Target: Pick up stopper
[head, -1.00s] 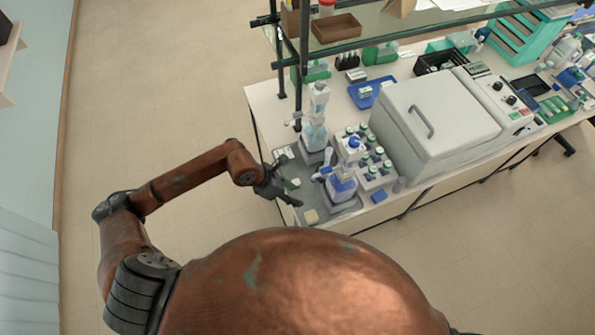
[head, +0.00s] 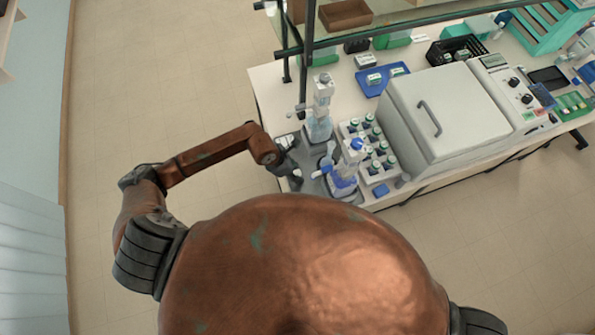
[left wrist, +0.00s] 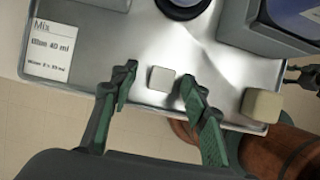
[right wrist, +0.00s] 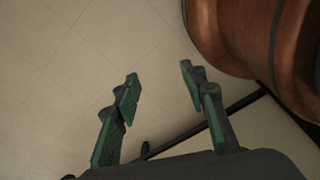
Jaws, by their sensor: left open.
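A small pale rounded block (left wrist: 162,79), which may be the stopper, lies on the metal tray (left wrist: 145,45) in the left wrist view. My left gripper (left wrist: 157,76) is open, with one finger on either side of this block in the picture; I see no clear contact. A second, beige block (left wrist: 262,105) sits near the tray edge, right of the fingers. I cannot tell for sure which block is the stopper. In the head view my left gripper (head: 291,166) is over the tray's left side and hides the blocks. My right gripper (right wrist: 160,72) is open and empty above bare floor.
A clear bottle (head: 319,127) and a blue-liquid bottle (head: 343,181) stand close to the right of my left gripper. A rack of capped vials (head: 378,165) and a large grey machine (head: 445,115) stand farther right. A "Mix" label (left wrist: 48,50) lies on the tray.

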